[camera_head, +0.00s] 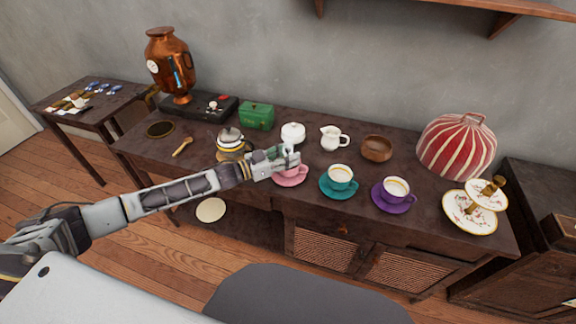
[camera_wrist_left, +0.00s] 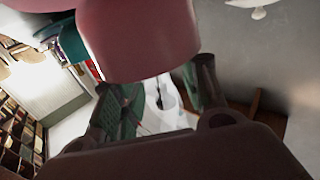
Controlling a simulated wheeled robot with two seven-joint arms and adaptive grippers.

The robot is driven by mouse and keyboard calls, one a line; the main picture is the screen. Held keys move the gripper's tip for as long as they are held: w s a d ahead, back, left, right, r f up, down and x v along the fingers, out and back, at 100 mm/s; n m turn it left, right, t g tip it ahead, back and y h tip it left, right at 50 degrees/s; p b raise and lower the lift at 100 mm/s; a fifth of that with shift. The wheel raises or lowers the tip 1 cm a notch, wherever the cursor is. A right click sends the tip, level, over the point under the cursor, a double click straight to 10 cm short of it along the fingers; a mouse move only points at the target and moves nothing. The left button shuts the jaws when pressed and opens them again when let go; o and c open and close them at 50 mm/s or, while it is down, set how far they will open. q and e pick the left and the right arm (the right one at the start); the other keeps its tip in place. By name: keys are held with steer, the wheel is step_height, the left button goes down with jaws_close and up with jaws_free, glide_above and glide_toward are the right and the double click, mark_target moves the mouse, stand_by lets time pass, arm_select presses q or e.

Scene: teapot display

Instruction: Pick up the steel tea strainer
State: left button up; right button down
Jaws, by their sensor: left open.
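I cannot clearly make out a steel tea strainer in either view. My left gripper (camera_head: 287,159) is open at the pink cup, whose pink saucer (camera_head: 291,180) shows below it in the head view. The gripper hides most of that cup. In the left wrist view the pink cup (camera_wrist_left: 138,40) is large and close, in front of the open fingers (camera_wrist_left: 160,95). I cannot tell whether they touch it. A small light-brown utensil (camera_head: 182,147) lies left of the striped teapot (camera_head: 231,140). My right gripper is not in view.
A teal cup (camera_head: 341,174) and a purple cup (camera_head: 397,187) stand right of the gripper. Behind are a white lidded pot (camera_head: 292,134), a white jug (camera_head: 333,138) and a wooden bowl (camera_head: 376,148). A copper urn (camera_head: 171,65) and green box (camera_head: 257,116) stand back left.

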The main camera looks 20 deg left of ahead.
arm_select(q)
steer(key=shift+c, duration=1.4)
jaws_close()
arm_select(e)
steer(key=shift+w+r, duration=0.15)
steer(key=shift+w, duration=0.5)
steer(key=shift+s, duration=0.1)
